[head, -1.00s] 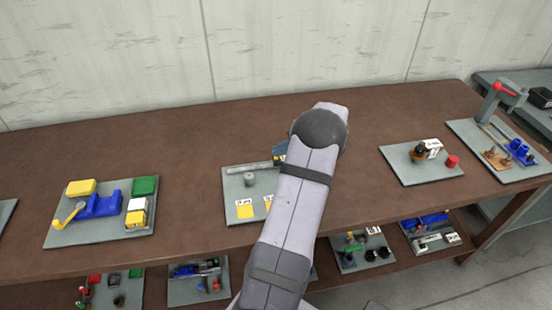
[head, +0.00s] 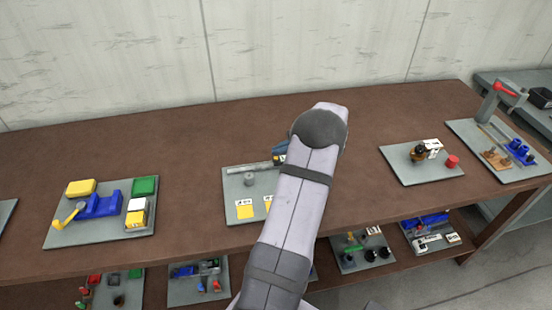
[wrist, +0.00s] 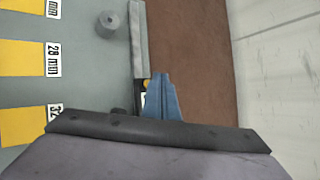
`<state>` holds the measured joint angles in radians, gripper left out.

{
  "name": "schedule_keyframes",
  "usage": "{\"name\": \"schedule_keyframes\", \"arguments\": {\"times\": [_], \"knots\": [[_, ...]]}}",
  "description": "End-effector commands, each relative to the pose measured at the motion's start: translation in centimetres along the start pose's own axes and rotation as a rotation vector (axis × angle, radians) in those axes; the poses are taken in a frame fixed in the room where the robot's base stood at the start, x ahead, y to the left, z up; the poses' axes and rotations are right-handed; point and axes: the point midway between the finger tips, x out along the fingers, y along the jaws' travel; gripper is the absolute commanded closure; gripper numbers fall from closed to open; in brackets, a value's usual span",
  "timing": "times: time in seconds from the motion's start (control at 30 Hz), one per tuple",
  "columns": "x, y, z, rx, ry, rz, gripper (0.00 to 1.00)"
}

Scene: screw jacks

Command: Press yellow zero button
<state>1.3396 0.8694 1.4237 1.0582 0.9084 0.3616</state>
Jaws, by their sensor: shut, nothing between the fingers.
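The yellow zero button (wrist: 147,84) is a small yellow spot on a dark part at the end of a grey bar (wrist: 139,40) in the wrist view. A white label is partly visible just below it. My gripper (wrist: 159,78) shows as blue fingers held together, with nothing between them. Its tips are right beside the button in the picture, partly covering that area; I cannot tell whether they touch it. In the head view the gripper (head: 280,152) is largely hidden behind my arm, at the back of the grey board (head: 233,182).
The board carries a grey cylinder (wrist: 109,20) and yellow cards with millimetre labels, such as the 28 mm card (wrist: 22,58). A board with blue and yellow parts (head: 98,206) lies to the left. Another board (head: 422,168) lies to the right.

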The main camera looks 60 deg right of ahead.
Motion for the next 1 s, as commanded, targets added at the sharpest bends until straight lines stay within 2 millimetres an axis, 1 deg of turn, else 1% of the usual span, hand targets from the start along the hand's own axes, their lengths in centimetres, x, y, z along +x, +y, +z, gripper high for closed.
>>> {"name": "schedule_keyframes", "arguments": {"times": [0.43, 0.73, 1.0], "knots": [[0.04, 0.03, -0.03, 0.0, 0.0, 0.0, 1.0], [0.64, 0.46, -0.45, 0.0, 0.0, 0.0, 1.0], [0.64, 0.47, -0.45, 0.0, 0.0, 0.0, 1.0]]}}
